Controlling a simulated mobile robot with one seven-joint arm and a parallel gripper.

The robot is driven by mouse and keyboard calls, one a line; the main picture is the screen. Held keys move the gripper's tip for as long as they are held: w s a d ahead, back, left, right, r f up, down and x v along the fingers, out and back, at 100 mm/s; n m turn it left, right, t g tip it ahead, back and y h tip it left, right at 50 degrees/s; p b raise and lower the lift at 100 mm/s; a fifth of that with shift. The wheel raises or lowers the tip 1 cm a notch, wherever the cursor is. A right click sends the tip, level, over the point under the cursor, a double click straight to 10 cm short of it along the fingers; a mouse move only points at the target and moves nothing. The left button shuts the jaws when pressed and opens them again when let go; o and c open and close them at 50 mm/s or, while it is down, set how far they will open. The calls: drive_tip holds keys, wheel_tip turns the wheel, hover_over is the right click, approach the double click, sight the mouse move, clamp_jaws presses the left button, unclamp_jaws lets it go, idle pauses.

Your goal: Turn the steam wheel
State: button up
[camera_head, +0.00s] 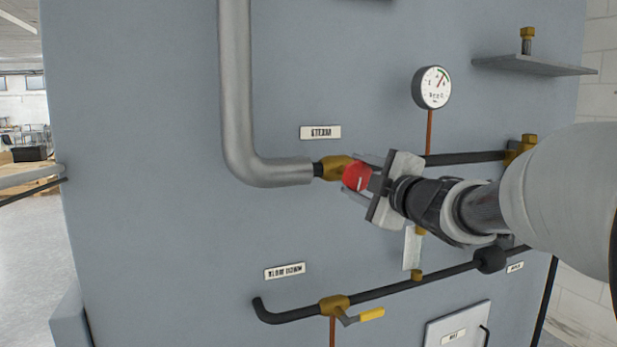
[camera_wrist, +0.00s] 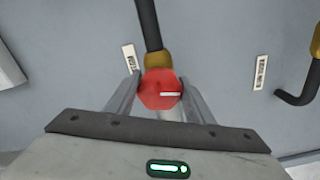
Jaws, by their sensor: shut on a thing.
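The steam wheel is a red handwheel (camera_head: 356,177) with a white mark on its face. It sits on a brass valve (camera_head: 333,168) at the end of the wide grey pipe, below the "STEAM" label (camera_head: 320,132). In the wrist view the red wheel (camera_wrist: 160,89) is in the middle, its white mark lying near level on the right half. My gripper (camera_head: 362,172) is shut on the wheel, one finger on either side of its rim. The fingers also show in the wrist view (camera_wrist: 160,92). The gripper hides part of the valve body.
A pressure gauge (camera_head: 432,87) is above right of the wheel. A lower dark pipe (camera_head: 390,291) carries a yellow-handled valve (camera_head: 371,314). A small shelf (camera_head: 533,66) juts out at upper right. The grey panel left of the thick pipe (camera_head: 237,90) is clear.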

drive_tip(key=o, duration=1.1)
drive_tip(key=shift+s, duration=0.1)
drive_tip(key=p+v, duration=0.3)
drive_tip(key=v, duration=1.4)
drive_tip(key=shift+s, duration=0.1)
